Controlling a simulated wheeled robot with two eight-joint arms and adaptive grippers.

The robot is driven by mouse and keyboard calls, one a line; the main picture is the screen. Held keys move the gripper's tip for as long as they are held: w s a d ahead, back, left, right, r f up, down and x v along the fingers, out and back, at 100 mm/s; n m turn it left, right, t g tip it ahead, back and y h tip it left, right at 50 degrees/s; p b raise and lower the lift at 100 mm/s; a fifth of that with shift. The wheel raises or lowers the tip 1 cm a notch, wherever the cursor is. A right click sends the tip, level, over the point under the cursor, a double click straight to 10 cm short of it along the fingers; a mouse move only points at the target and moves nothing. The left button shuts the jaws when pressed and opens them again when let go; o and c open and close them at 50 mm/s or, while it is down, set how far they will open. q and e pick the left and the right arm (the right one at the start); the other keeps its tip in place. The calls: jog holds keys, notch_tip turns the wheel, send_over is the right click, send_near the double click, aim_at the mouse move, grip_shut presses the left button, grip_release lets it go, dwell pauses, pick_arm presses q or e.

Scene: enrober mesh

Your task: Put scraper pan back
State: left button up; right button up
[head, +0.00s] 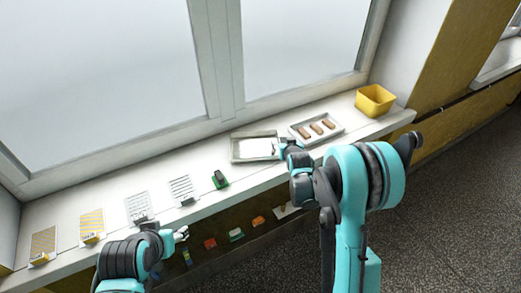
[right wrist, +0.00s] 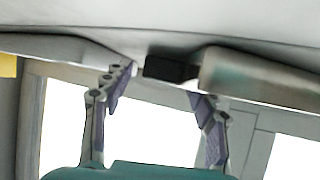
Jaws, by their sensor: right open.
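A shallow grey pan (head: 236,153) with a pale inside lies on the white sill, in the middle of the head view. I take it for the scraper pan. My right gripper (head: 286,149) is at its right end, open. In the right wrist view, the open fingers (right wrist: 160,86) stand apart, with a short black piece (right wrist: 171,69) and a grey-beige bar (right wrist: 258,78) just beyond them. I cannot tell whether the fingers touch anything. My left gripper (head: 181,234) is in front of the sill, small and partly hidden by my arm; its jaw state is unclear.
A tray (head: 337,131) with several brown bars lies just right of the pan, and a yellow bin (head: 375,100) stands at the sill's right end. A green-and-black item (head: 219,180) and several striped cards lie to the left. Small coloured items sit below the sill.

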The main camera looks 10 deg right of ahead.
jog(key=shift+w+f, duration=0.25)
jog(key=shift+w, duration=0.15)
jog(key=shift+s+r, duration=0.1)
jog(key=shift+r, duration=0.05)
grip_shut()
jog(key=shift+r, duration=0.1)
